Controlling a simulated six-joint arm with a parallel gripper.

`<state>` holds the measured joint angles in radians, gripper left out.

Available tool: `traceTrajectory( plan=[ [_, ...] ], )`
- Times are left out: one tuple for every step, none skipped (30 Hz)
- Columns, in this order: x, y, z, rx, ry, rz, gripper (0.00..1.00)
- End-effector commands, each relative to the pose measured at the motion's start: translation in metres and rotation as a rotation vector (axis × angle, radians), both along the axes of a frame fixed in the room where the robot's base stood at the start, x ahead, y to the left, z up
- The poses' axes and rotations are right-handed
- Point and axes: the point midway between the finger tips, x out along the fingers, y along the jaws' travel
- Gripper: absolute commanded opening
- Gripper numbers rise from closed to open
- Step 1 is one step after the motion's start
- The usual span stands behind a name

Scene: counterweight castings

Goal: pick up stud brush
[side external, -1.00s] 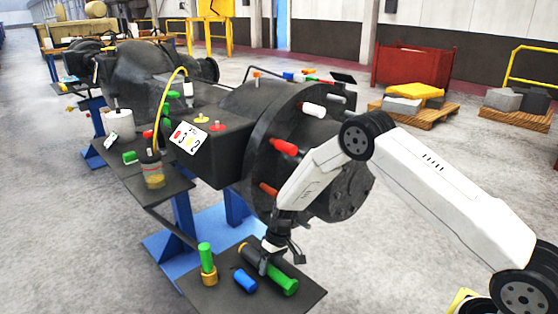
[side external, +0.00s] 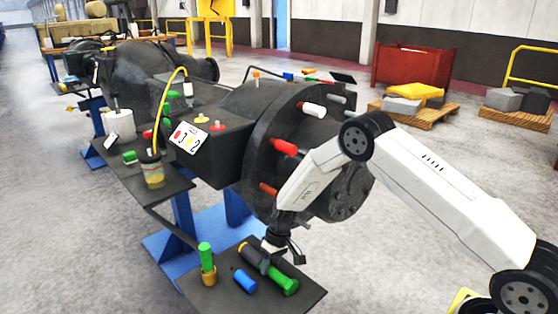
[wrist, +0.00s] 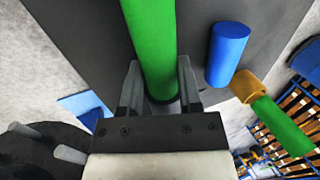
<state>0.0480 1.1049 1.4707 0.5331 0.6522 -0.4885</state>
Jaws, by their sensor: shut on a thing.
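A long tool with a green section and a dark section, which I take to be the stud brush, shows its green part (side external: 285,284) over the dark tray in the side view. In the wrist view its green cylinder (wrist: 150,40) runs between the fingers.
The dark tray (side external: 215,294) also carries a blue cylinder (side external: 245,281) beside the tool and an upright green piece (side external: 205,254) in a brass-coloured ring (side external: 209,277). The large dark casting (side external: 300,130) with coloured plugs stands close behind my gripper.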

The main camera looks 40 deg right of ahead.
Motion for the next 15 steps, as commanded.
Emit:
traceTrajectory(
  plan=[
    [0.001, 0.0, 0.001, 0.0, -0.001, 0.0, 0.0],
    [0.001, 0.0, 0.001, 0.0, -0.001, 0.0, 0.0],
    [0.001, 0.0, 0.002, 0.0, -0.002, -0.001, 0.0],
    [0.001, 0.0, 0.003, 0.0, -0.002, 0.0, 0.0],
    [0.001, 0.0, 0.004, 0.0, -0.002, 0.0, 0.0],
    [0.001, 0.0, 0.005, 0.0, -0.002, 0.0, 0.0],
    [0.001, 0.0, 0.007, 0.0, -0.002, 0.0, 0.0],
    [0.001, 0.0, 0.009, 0.0, -0.003, 0.0, 0.0],
    [0.001, 0.0, 0.012, 0.001, -0.003, 0.0, 0.0],
    [0.001, 0.0, 0.014, 0.001, -0.003, 0.0, 0.0],
    [0.001, 0.0, 0.016, 0.001, -0.002, 0.0, 0.0],
    [0.001, 0.0, 0.02, 0.001, -0.002, 0.0, 0.0],
    [0.001, 0.0, 0.023, 0.001, -0.003, -0.001, 0.0],
    [0.001, 0.0, 0.027, 0.001, -0.003, 0.0, 0.0],
    [0.001, 0.0, 0.032, 0.001, -0.004, 0.0, 0.0]
  ],
)
